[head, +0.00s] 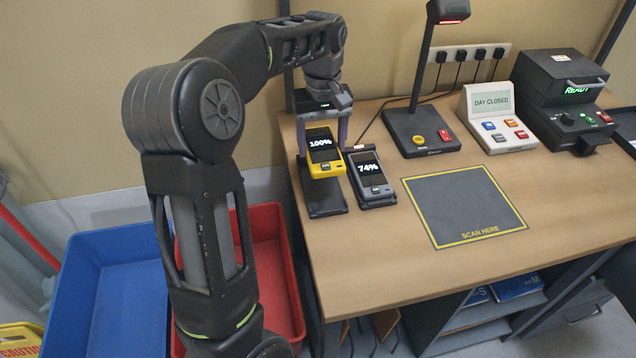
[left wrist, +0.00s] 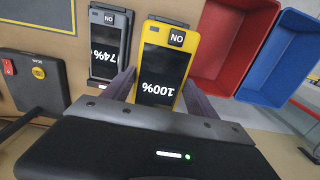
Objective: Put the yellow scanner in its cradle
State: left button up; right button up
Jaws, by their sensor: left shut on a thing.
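The yellow scanner (head: 322,155), its screen reading 100%, is between the fingers of my left gripper (head: 325,138), which is shut on it. It appears above or at the black cradle (head: 326,201) at the table's left edge; I cannot tell whether it touches it. In the left wrist view the yellow scanner (left wrist: 165,68) lies between the two grey fingers (left wrist: 160,88). A grey scanner (head: 369,172) reading 74% sits in its own cradle just to the right, and also shows in the left wrist view (left wrist: 106,42). My right gripper is not in view.
A scan mat (head: 463,208) lies right of the scanners. Behind it stand a lamp-like scanner stand (head: 421,131), a "DAY CLOSED" panel (head: 497,117) and a black device (head: 562,100). A blue bin (head: 112,262) and a red bin (head: 268,246) stand left of the table.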

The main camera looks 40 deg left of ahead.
pick_arm(q)
send_over(321, 185)
jog(key=shift+f+p, duration=0.4)
jog(key=shift+f, duration=2.65)
jog(key=shift+f, duration=0.1)
jog(key=shift+f+p, duration=0.3)
jog(key=shift+f, duration=1.5)
jog(key=shift+f, duration=0.15)
jog(key=o, duration=1.7)
